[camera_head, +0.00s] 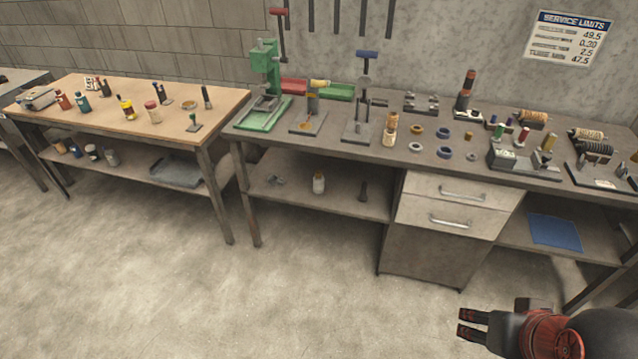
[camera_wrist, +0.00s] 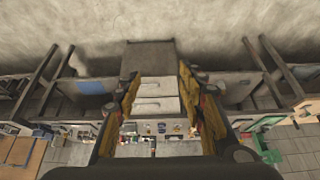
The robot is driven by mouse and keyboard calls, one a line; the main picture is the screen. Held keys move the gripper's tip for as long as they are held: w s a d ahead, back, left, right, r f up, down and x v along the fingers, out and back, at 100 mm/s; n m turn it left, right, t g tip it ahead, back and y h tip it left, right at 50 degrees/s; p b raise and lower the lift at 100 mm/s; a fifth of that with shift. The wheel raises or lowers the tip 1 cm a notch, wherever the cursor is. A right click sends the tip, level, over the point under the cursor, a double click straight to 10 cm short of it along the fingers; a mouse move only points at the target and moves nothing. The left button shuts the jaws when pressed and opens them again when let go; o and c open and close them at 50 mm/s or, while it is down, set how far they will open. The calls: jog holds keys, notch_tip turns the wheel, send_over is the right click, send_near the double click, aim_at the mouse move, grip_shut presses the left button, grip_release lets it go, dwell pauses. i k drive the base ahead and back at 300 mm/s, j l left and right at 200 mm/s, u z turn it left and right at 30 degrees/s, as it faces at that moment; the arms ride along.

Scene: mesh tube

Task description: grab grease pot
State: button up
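The grease pot cannot be told for certain among several small containers. A squat jar with a reddish lid (camera_head: 152,112) and a low round tin (camera_head: 189,104) stand on the wooden-topped bench at left in the head view; either could be it. My gripper (camera_head: 467,323) is at the lower right of the head view, out over the floor in front of the grey bench and far from both. Its two fingers are apart with nothing between them. The wrist view also shows my gripper (camera_wrist: 159,88) open and empty, facing the drawer unit; the small containers are too small to tell apart there.
The wooden-topped bench (camera_head: 100,125) also holds bottles. The grey bench (camera_head: 345,151) carries a green press (camera_head: 266,70), rings, spools and fixtures. A drawer unit (camera_head: 452,205) and lower shelves are underneath. The concrete floor (camera_head: 200,300) in front is clear.

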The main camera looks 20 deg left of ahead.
aim_at(318, 185)
jog(key=i+j+z, duration=0.1)
jog(key=j, duration=0.3)
jog(key=i+j+z, duration=0.1)
jog(key=j, duration=0.35)
jog(key=i+j, duration=0.2)
jog(key=j, duration=0.25)
jog(key=i+j+z, duration=0.15)
jog(key=j, duration=0.25)
jog(key=i+j+z, duration=0.1)
jog(key=j, duration=0.35)
jog(key=i+j+z, duration=0.1)
jog(key=j, duration=0.35)
jog(key=i+j, duration=0.35)
jog(key=i, duration=0.05)
